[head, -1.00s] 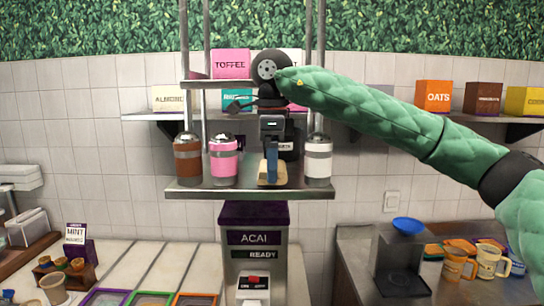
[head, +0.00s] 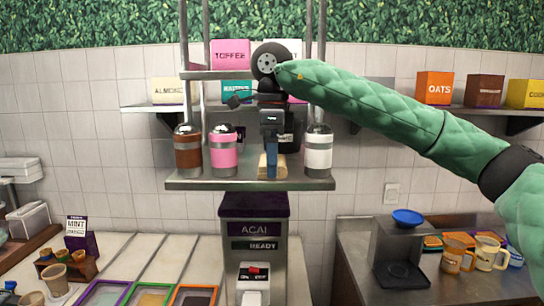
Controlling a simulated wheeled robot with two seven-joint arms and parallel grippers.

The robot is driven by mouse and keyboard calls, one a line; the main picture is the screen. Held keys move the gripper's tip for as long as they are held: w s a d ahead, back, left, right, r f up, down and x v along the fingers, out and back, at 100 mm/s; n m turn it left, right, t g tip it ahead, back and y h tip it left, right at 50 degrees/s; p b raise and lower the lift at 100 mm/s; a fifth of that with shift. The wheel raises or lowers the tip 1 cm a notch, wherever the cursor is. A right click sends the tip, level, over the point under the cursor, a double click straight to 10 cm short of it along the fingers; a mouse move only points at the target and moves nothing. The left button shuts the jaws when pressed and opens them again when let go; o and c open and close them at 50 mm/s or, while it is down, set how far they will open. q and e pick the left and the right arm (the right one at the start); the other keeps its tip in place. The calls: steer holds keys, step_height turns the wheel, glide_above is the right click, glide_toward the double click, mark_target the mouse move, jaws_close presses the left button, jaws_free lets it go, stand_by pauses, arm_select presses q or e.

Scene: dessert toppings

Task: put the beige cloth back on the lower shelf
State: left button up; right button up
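The beige cloth (head: 264,167) is at the middle of the lower shelf (head: 210,184), close to its front edge. My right arm comes in from the right, and its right gripper (head: 271,172) points down at the cloth. One blue finger shows in front of the cloth and covers its middle; beige shows on both sides. The other finger is hidden, so I cannot tell whether the gripper is shut on the cloth. The cloth's underside is at shelf level; whether it fully rests there is unclear. I do not make out my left gripper.
The acai machine (head: 255,240) stands below.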

steer(key=shift+r, duration=0.2)
steer(key=shift+r+b, duration=0.4)
steer(key=shift+r, duration=0.15)
steer(key=shift+r+b, duration=0.3)
steer(key=shift+r, duration=0.25)
arm_select(q)
steer(key=w+d+r+b, duration=0.1)
steer(key=w+b, duration=0.1)
steer(key=w, duration=0.7)
steer(key=shift+d+r+t, duration=0.2)
steer(key=shift+t, duration=0.1)
arm_select(e)
step_height(320, 180, up, 10)
steer(key=shift+f, duration=0.15)
arm_select(q)
steer(key=shift+s, duration=0.15)
arm_select(e)
steer(key=shift+s+f, duration=0.1)
steer(key=shift+f, duration=0.05)
